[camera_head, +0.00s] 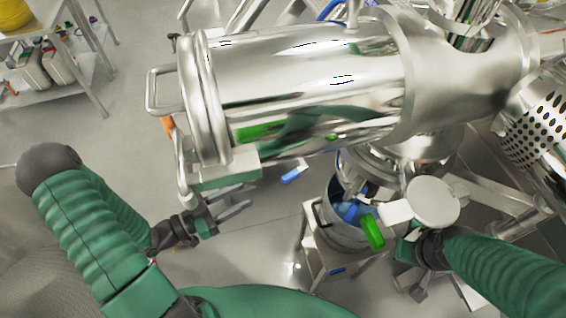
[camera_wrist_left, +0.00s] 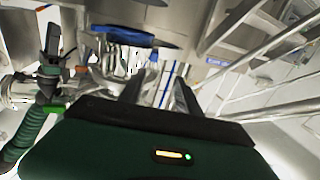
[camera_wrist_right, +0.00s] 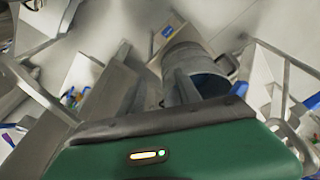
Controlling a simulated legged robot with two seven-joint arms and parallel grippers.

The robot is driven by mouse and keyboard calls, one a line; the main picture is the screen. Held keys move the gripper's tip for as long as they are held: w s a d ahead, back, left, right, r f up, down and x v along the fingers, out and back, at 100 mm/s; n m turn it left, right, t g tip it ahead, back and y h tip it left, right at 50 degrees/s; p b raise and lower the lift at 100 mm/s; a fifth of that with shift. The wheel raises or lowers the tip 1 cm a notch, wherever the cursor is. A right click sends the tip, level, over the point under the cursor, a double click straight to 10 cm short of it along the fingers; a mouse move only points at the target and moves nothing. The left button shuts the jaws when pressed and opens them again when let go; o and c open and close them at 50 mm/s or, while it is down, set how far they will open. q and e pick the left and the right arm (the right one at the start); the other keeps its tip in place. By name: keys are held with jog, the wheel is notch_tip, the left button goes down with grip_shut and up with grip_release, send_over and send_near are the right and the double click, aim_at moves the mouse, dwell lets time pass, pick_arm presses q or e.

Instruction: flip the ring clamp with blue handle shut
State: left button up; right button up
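A blue rounded piece (camera_wrist_left: 125,36) shows in the left wrist view, beyond and above my left fingers, against steel parts. It may be the blue handle, but I cannot make out the ring clamp or whether it is open. In the head view, blue also shows in and over the steel bucket (camera_head: 312,222). My left gripper (camera_head: 238,201) is below the left end of the steel vessel (camera_head: 310,85), with its fingers apart and empty. My right gripper (camera_head: 416,287) is right of the bucket. In the right wrist view its fingers (camera_wrist_right: 160,92) are apart and empty.
The large steel vessel hangs over the middle. A perforated steel part (camera_head: 540,120) is at the right. A shelf (camera_head: 60,70) with containers stands at the upper left. The floor (camera_head: 130,125) between shelf and vessel is clear.

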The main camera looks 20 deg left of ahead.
pick_arm(q)
jog(key=p, duration=0.2)
send_near(287, 174)
jog(key=d, duration=0.3)
jog(key=w+d, duration=0.1)
jog(key=w, duration=0.1)
jog(key=w+d+p, duration=0.1)
jog(key=w, duration=0.1)
jog(key=w+d, duration=0.1)
jog(key=w, duration=0.2)
jog(key=shift+w+d+f, duration=0.15)
jog(key=shift+d, duration=0.1)
jog(key=shift+w+p, duration=0.25)
jog(key=shift+p, duration=0.1)
jog(key=shift+d, duration=0.75)
jog(key=c, duration=0.8)
jog(key=shift+w+a, duration=0.1)
jog(key=shift+a, duration=0.15)
grip_shut()
pick_arm(e)
jog(key=r, duration=0.1)
jog(key=d+r, duration=0.1)
jog(key=r, duration=0.2)
jog(key=shift+s+d, duration=0.25)
jog(key=shift+d, duration=0.15)
jog(key=shift+d, duration=0.1)
